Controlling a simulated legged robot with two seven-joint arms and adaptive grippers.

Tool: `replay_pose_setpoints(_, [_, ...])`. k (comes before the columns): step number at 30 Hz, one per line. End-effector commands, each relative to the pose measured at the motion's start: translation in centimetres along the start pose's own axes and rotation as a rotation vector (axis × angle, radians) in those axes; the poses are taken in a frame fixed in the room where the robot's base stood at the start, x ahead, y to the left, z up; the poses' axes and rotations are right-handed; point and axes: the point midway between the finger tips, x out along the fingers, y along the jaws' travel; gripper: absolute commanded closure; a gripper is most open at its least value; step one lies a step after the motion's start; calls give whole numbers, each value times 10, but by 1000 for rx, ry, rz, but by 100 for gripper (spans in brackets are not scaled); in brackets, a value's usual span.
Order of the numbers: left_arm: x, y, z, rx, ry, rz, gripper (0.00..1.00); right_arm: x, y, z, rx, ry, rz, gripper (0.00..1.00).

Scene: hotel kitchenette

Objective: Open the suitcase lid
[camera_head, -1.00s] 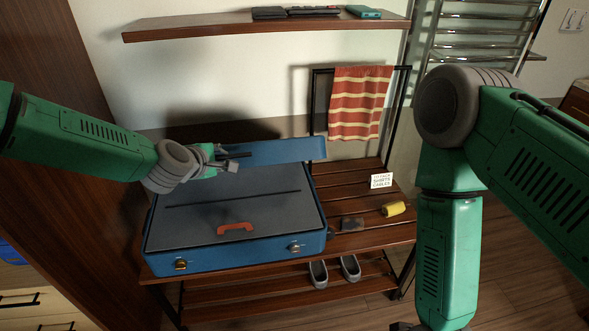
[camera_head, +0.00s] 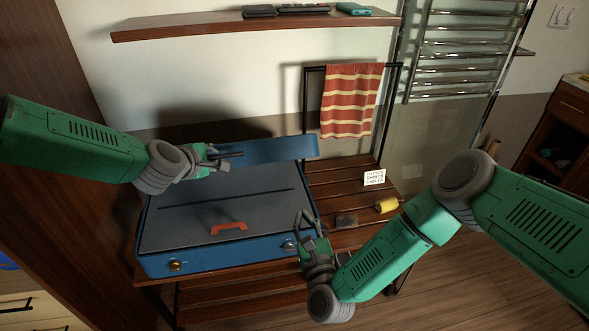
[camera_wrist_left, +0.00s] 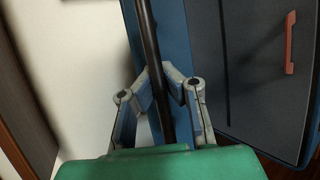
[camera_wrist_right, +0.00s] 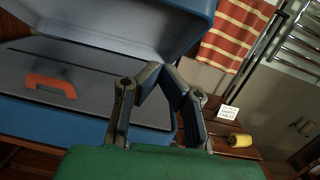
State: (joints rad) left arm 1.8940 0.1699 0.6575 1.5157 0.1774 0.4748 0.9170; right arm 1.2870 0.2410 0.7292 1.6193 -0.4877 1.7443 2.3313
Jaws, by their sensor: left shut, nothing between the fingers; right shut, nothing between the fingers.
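The blue suitcase (camera_head: 215,252) rests on the slatted rack with its grey interior (camera_head: 205,207) and red handle-shaped piece (camera_head: 229,227) showing. Its lid (camera_head: 285,149) stands raised along the back; the right wrist view shows the lid (camera_wrist_right: 150,22) tilted up above the base. My left gripper (camera_head: 231,155) is shut and empty beside the lid's left part; I cannot tell whether it touches. In the left wrist view its fingers (camera_wrist_left: 163,75) overlap a dark strip. My right gripper (camera_head: 305,217) is shut and empty at the suitcase's front right corner, near the right latch (camera_head: 289,245).
On the rack's right (camera_head: 345,177) are a white sign (camera_head: 374,177), a yellow roll (camera_head: 386,206) and a dark block (camera_head: 346,220). A striped towel (camera_head: 350,100) hangs behind. A wall shelf (camera_head: 250,23) runs above. A wooden panel (camera_head: 85,150) closes the left side.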

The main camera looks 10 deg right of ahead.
Motion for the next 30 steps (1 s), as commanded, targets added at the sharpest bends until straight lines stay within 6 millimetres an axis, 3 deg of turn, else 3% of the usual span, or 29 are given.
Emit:
replay_pose_setpoints(8, [-1, 2, 4, 1, -5, 2, 100, 23, -9, 6, 71, -38, -38, 100])
replay_pose_setpoints(21, [-1, 2, 4, 1, -6, 3, 100, 111, -12, 12, 70, -37, -35, 100])
replay_pose_setpoints(30, [-1, 2, 4, 1, -6, 3, 100, 130, -14, 35, 69, -33, -34, 100])
